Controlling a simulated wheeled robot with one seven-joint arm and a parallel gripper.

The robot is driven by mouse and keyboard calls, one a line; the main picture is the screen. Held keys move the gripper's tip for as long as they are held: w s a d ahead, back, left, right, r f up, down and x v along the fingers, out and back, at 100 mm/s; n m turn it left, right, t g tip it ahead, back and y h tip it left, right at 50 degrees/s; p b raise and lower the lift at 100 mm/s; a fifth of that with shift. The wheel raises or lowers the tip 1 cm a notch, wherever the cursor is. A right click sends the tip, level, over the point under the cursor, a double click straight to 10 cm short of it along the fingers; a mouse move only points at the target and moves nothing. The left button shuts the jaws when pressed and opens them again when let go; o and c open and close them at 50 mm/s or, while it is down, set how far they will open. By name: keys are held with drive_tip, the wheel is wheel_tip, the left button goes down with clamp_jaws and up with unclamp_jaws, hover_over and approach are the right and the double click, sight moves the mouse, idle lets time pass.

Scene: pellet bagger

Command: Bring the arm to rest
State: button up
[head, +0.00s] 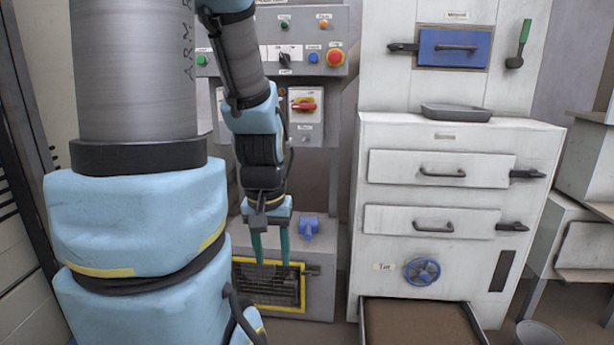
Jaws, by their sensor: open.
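My arm fills the left of the head view, with blue and grey links. It comes down in front of a grey control panel. My gripper (271,262) points downward with two green fingers spread apart. Nothing shows between the fingers. The fingertips appear in front of a yellow-framed grille (268,304) on a low grey box (318,287). I cannot tell whether they touch it.
The control panel (210,68) has buttons, a red emergency stop (334,57) and a red rotary switch (303,104). A white cabinet (450,220) with drawers and a blue handwheel (422,271) stands right. A brown-filled tray (420,325) sticks out low in front.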

wheel_tip(320, 180, up, 15)
drive_tip(key=p, duration=1.2)
drive_tip(key=shift+f, duration=0.2)
